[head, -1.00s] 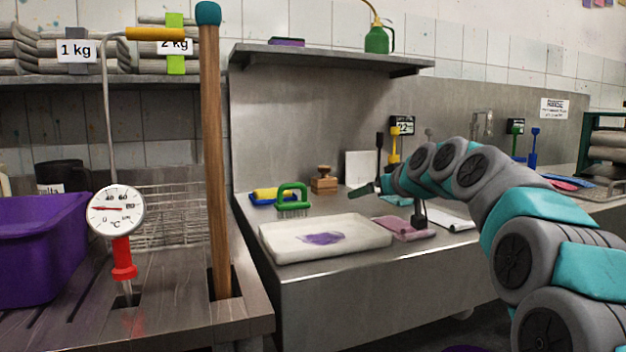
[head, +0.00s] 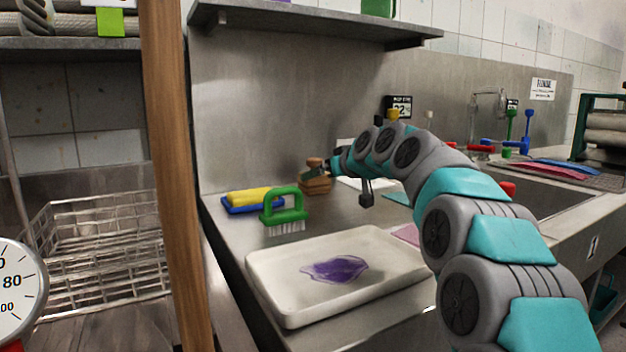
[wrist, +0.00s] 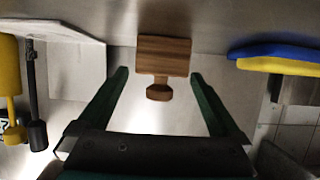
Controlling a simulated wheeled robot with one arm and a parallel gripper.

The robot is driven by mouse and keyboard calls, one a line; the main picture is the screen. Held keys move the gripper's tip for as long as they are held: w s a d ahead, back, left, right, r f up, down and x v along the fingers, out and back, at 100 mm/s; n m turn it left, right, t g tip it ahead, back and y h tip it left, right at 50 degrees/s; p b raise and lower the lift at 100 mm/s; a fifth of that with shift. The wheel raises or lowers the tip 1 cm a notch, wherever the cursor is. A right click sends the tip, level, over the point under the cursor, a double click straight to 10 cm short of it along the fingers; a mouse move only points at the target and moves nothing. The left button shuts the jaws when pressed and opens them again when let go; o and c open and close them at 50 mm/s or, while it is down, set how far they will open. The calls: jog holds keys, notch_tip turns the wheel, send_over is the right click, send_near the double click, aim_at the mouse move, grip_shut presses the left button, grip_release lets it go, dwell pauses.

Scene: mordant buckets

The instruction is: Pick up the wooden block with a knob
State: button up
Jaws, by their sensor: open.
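The wooden block with a knob (head: 316,185) stands on the steel counter near the back wall in the head view. In the wrist view the block (wrist: 165,54) is at the top centre, its knob pointing down the picture towards my gripper. My gripper (wrist: 158,80) is open, with one dark green finger on each side of the knob and nothing held. The fingertips are close to the block, with a gap visible on both sides of the knob. In the head view the gripper partly covers the block.
A green brush (head: 284,208) and a yellow and blue sponge (head: 252,200) lie left of the block. A white tray (head: 270,285) with a purple stain is in front. A wooden pole (head: 172,180) stands at left. A shelf (head: 310,20) hangs above the counter.

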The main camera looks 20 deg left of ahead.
jog(key=shift+p+x, duration=0.8)
jog(key=shift+x, duration=1.85)
jog(key=shift+s, duration=0.15)
jog(key=c, duration=1.2)
